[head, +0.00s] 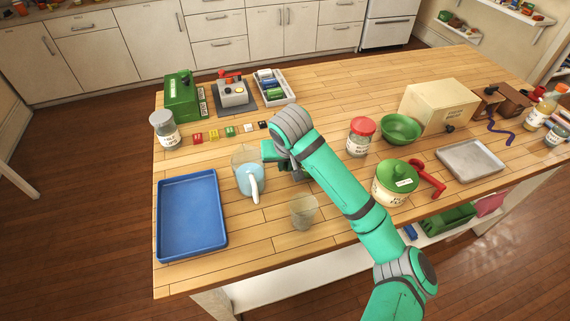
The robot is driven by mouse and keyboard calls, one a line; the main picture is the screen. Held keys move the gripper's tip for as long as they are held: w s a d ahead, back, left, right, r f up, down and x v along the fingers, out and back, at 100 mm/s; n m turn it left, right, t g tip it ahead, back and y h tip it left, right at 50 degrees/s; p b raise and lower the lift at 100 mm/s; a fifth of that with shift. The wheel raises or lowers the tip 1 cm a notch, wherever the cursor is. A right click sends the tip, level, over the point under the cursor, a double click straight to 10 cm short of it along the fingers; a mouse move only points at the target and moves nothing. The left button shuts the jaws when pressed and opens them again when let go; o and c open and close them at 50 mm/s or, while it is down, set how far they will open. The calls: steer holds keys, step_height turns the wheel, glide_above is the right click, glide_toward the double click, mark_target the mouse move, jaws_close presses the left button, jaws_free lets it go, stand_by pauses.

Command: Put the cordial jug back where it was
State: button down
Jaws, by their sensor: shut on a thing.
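The cordial jug (246,184), clear with pale blue liquid and a white handle facing the front, is upright on or just above the wooden table, right of the blue tray. I cannot tell whether its base touches the wood. My gripper (267,152) is at the jug's upper right side, shut on it. My wrist and arm hide part of the fingers and the wood behind them.
A clear empty glass (303,212) stands close in front, right of the jug. The blue tray (222,220) lies left. Small coloured blocks and a lidded jar (165,133) are behind.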

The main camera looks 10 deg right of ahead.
steer(key=c, duration=1.8)
jaws_free()
steer(key=shift+f, duration=0.1)
steer(key=v, duration=1.2)
steer(key=shift+a, duration=0.1)
